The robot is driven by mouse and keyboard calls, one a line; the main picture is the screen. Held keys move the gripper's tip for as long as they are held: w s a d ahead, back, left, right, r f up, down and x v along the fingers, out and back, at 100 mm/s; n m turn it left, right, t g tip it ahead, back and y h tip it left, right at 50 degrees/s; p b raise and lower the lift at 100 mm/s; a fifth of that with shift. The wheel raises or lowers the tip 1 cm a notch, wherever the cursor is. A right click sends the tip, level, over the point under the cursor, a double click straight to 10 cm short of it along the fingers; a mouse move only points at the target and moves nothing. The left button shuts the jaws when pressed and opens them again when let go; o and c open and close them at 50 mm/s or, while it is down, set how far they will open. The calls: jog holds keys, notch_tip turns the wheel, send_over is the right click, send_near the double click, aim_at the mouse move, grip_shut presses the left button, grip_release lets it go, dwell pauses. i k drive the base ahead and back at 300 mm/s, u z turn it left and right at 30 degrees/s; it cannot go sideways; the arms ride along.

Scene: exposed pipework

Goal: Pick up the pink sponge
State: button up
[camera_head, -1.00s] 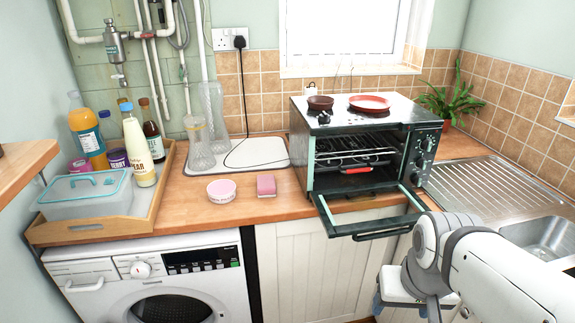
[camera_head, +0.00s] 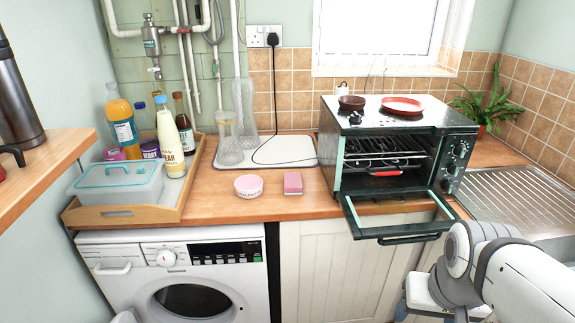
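The pink sponge (camera_head: 293,183) lies on the wooden counter (camera_head: 235,203) near its front edge. My white arm shows at the lower right, in front of the oven and sink. The end of the arm runs low by the cabinet front, and my gripper's fingers cannot be made out, so I cannot see whether it is open or shut. Nothing covers the sponge.
The toaster oven (camera_head: 345,165) has its door (camera_head: 398,218) hanging open past the counter edge. A wooden tray (camera_head: 105,215) with bottles and a lidded box stands left. Glass bottles stand on a white mat (camera_head: 290,150) behind. A washing machine (camera_head: 185,280) sits below.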

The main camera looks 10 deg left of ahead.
aim_at(293, 182)
jog(key=k, duration=0.65)
jog(key=u, duration=0.4)
jog(key=i, duration=1.2)
jog(key=u, duration=0.55)
jog(key=i, duration=0.65)
jog(key=u, duration=0.05)
